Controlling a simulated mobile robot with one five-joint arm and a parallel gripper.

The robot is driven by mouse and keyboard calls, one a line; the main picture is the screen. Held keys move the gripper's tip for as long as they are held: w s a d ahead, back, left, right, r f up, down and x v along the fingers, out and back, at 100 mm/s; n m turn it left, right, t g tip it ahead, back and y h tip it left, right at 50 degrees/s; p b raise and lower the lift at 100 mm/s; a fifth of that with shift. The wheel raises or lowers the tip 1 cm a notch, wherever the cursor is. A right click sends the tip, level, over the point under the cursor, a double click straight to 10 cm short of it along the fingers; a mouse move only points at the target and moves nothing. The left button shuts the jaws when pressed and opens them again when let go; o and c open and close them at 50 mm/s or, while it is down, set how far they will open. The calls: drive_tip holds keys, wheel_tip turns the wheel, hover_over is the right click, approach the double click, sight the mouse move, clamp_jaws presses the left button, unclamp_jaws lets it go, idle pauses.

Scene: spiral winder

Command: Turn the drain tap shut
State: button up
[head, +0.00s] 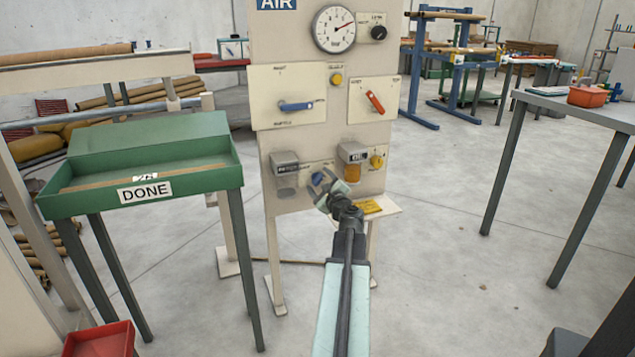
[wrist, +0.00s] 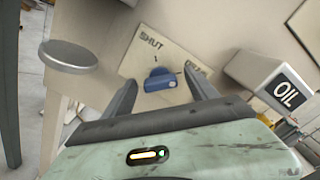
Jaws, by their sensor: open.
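The drain tap has a blue handle (wrist: 160,80) on a cream plate marked SHUT at its upper left. A second word at the right is partly hidden by a finger. The handle lies roughly crosswise in the wrist view, its right end towards that second word and not towards SHUT. My gripper (wrist: 161,76) is open, one finger to each side of the handle, with gaps showing on both sides. I cannot tell how deep the fingers reach. In the head view my gripper (head: 327,188) is at the panel's lower part and covers most of the tap.
The oil bowl (head: 353,168) is close right of my gripper, with a yellow knob (head: 377,161) beyond it. A grey bowl (head: 286,172) is at the left. Above are a blue lever (head: 296,106) and a red lever (head: 375,102). A green DONE tray (head: 200,180) stands left.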

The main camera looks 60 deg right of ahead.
drive_tip(key=shift+w+d, duration=0.2)
drive_tip(key=shift+w, duration=0.1)
drive_tip(key=c, duration=1.4)
drive_tip(key=shift+o, duration=0.2)
drive_tip(key=shift+a+n, duration=0.1)
drive_tip(key=shift+n, duration=0.2)
drive_tip(key=n, duration=0.3)
drive_tip(key=shift+f+n, duration=0.15)
drive_tip(key=shift+n, duration=0.25)
drive_tip(key=n, duration=0.4)
drive_tip(key=shift+f, duration=0.1)
drive_tip(key=n, duration=0.5)
drive_tip(key=shift+s+f+b, duration=0.1)
drive_tip(key=shift+b, duration=0.25)
drive_tip(key=shift+f+n, duration=0.1)
drive_tip(key=shift+n, duration=2.2)
